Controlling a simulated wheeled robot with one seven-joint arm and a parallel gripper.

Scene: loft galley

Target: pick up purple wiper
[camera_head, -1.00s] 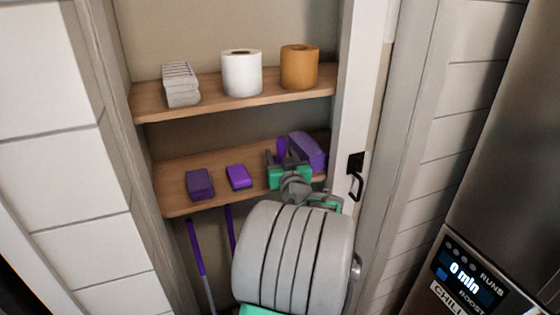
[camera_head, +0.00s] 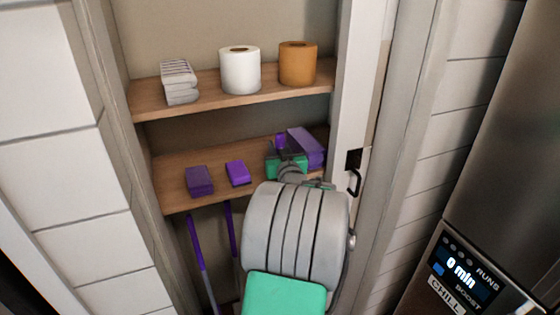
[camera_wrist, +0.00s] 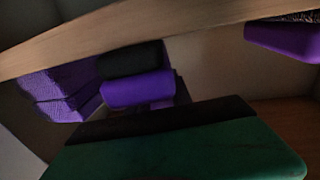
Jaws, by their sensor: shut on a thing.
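The purple wiper (camera_head: 280,140) shows as a small purple piece just behind my gripper (camera_head: 286,158), at the right end of the lower shelf. My gripper is shut on it and hides its lower part. In the camera_wrist view a purple and black rounded piece, likely the wiper (camera_wrist: 138,90), lies just beyond the dark and green finger (camera_wrist: 175,145). I cannot tell whether the wiper is clear of the shelf.
A larger purple box (camera_head: 307,147) stands close right of my gripper. Two purple blocks, one darker (camera_head: 199,181) and one brighter (camera_head: 238,173), lie left on the lower shelf (camera_head: 175,165). The upper shelf (camera_head: 205,97) is overhead. A door frame (camera_head: 352,110) borders the right.

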